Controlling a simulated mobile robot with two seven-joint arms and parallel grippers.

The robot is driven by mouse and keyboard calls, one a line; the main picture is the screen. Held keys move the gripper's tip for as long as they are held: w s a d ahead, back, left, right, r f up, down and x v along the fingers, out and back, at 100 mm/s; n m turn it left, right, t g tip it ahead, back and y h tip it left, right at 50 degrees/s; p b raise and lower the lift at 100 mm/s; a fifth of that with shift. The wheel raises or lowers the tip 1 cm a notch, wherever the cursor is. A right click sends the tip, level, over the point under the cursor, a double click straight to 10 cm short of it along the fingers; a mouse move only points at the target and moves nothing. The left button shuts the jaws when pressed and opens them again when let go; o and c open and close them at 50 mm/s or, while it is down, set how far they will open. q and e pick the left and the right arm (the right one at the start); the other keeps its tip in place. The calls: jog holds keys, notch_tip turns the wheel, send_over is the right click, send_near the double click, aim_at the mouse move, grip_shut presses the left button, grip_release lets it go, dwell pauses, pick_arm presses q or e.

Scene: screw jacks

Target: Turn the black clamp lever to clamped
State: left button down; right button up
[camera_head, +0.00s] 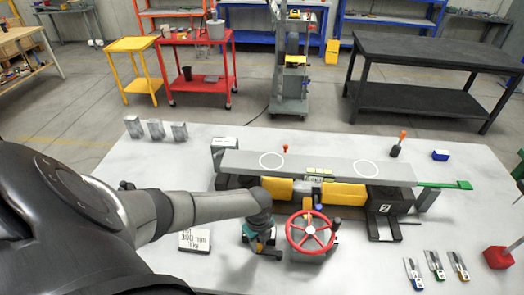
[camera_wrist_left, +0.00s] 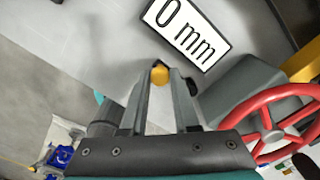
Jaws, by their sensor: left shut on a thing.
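My left gripper (camera_head: 264,252) is low over the table, just left of the red handwheel (camera_head: 311,232). In the left wrist view its fingertips (camera_wrist_left: 159,82) close around a small yellow-orange knob (camera_wrist_left: 159,75). A small black part (camera_wrist_left: 193,87) shows beside the right finger, near the grey housing (camera_wrist_left: 245,88); it may belong to the black clamp lever. I cannot tell whether the knob is the lever's end. The gripper mostly hides this spot in the head view. My right gripper is not in view.
The handwheel also shows close at the right in the left wrist view (camera_wrist_left: 268,132). A long grey beam (camera_head: 320,166) lies behind it. A "100 mm" sign (camera_head: 195,240) lies left of my gripper. Several tagged parts (camera_head: 436,266) and a red block (camera_head: 498,257) are at the right.

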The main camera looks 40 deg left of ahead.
pick_arm(q)
jog(key=c, duration=0.7)
grip_release()
jog(key=shift+o, duration=0.2)
notch_tip(320, 180, up, 15)
jog(key=p, duration=0.2)
jog(key=shift+r, duration=0.1)
